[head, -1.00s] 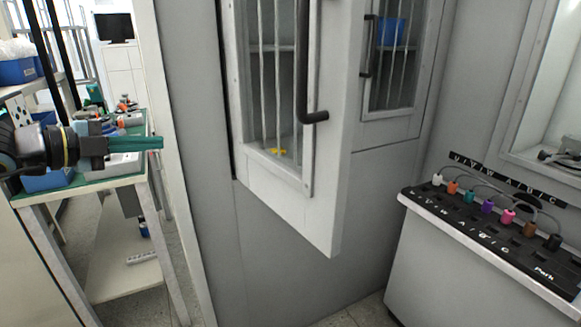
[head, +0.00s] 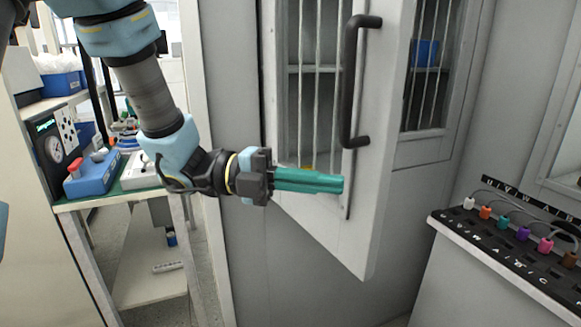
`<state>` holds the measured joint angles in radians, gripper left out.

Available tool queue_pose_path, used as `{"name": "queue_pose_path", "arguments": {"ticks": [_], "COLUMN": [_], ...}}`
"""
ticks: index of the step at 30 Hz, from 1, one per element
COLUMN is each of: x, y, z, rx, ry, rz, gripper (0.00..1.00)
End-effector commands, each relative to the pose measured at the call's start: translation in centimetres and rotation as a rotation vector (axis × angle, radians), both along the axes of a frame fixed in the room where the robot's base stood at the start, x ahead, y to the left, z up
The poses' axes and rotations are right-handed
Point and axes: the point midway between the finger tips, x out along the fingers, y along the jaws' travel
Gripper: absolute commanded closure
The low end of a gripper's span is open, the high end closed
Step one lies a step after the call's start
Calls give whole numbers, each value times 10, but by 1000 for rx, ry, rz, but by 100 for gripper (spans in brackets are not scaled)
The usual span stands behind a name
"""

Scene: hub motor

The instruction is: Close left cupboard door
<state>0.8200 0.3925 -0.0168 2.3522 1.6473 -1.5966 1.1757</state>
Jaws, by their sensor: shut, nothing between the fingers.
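The left cupboard door (head: 383,200) is a pale grey door with a barred glass pane, standing ajar and swung out toward me. Its black bar handle (head: 348,85) runs upright near the free edge. The right cupboard door (head: 425,85), also barred, looks shut behind it. My gripper (head: 340,184), with green fingers, is shut and empty. It points right in front of the left door's lower pane, just below and left of the handle's lower end. I cannot tell whether the fingertips touch the door.
A grey console (head: 510,245) with several coloured plugs stands at the right. A workbench (head: 120,197) with a blue device (head: 92,175) and a gauge stands at the left. Some floor shows between the bench and the cupboard.

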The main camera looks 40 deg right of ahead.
Motion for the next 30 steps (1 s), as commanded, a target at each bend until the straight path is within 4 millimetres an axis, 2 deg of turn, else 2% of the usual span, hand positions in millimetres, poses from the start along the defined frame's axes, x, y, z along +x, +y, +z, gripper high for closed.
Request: {"name": "queue_pose_path", "arguments": {"ticks": [1,9,25,30], "x": [-9,-12,-13,-15], "y": [-6,-39,-46,-58], "z": [3,1,-1,-3], "rx": [3,2,1,0], "ry": [2,0,-1,-1], "rz": [-4,0,5,40], "gripper": [100,100,100,100]}}
